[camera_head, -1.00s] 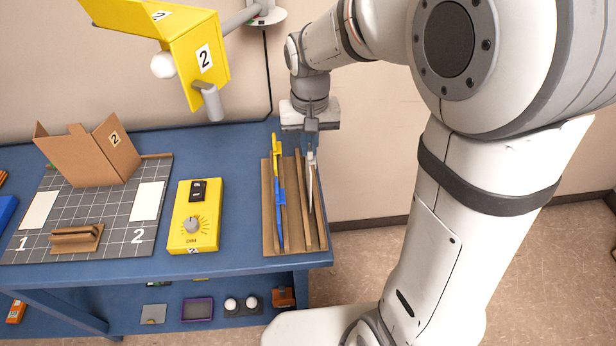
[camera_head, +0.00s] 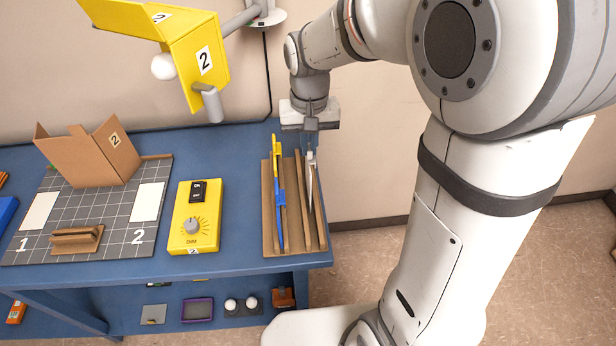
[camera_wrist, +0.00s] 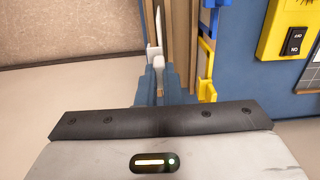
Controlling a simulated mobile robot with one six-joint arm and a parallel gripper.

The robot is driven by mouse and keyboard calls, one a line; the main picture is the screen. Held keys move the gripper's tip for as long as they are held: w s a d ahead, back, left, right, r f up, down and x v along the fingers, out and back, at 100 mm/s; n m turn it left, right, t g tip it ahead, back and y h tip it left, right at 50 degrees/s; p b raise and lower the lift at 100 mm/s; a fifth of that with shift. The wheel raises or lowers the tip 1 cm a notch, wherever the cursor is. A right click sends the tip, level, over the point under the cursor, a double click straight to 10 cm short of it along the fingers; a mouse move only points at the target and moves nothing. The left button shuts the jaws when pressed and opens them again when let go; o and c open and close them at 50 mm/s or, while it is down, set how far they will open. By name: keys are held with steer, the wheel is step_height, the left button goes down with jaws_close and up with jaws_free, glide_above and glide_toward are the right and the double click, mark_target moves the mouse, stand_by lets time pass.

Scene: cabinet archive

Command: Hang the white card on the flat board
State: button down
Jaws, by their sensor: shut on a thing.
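The white card (camera_head: 311,182) stands on edge, thin side up, in the right slot of a brown wooden rack (camera_head: 267,225) at the table's right end. In the wrist view its white edge (camera_wrist: 157,35) runs between brown rails. My gripper (camera_head: 311,147) is above the rack, pointing down. Its fingers (camera_wrist: 165,82) are closed on a small white part at the card's near end. The card's lower part is hidden in the rack. A flat grey gridded board (camera_head: 105,225) lies on the table at the left, marked 1 and 2, with two white rectangles.
A blue and yellow piece (camera_head: 279,190) stands in the rack's left slot, close to the card. A yellow dimmer box (camera_head: 194,216) lies between rack and board. A yellow lamp (camera_head: 200,62) overhangs the table. Brown folded panels (camera_head: 95,157) and a small brown holder (camera_head: 78,240) stand on the board.

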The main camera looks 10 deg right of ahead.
steer(key=shift+r+p, duration=1.6)
steer(key=shift+r, duration=0.7)
